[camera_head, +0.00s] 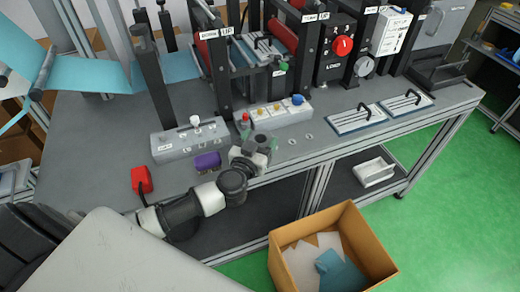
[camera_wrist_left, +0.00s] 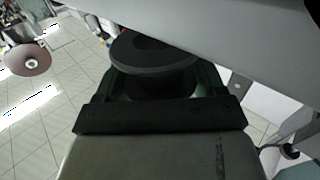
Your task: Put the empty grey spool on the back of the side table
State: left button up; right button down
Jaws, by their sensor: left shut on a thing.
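My left gripper (camera_head: 264,146) is over the front edge of the grey machine bench, near the middle of the head view. It is shut on a dark grey, round, flanged piece with a hole in its middle, which looks like the empty grey spool (camera_wrist_left: 150,50) in the left wrist view. The fingers and the wrist view's edge hide part of the spool. In the head view the spool is too small and covered to make out clearly. My right gripper is not in view. I cannot pick out the side table.
The bench (camera_head: 85,135) carries a control box (camera_head: 190,139), a button box (camera_head: 280,114), a purple object (camera_head: 207,162) and a red object (camera_head: 142,180). Machine posts and rollers rise behind. An open cardboard box (camera_head: 375,245) stands on the green floor. A white bin (camera_head: 374,173) sits on the lower shelf.

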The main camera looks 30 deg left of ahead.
pick_arm(q)
jog(key=shift+f+b, duration=0.4)
jog(key=shift+f, duration=1.1)
jog(key=shift+f, duration=0.15)
jog(key=o, duration=0.9)
jog(key=s, duration=1.2)
jog(key=shift+d+r, duration=0.2)
jog(key=shift+d, duration=0.15)
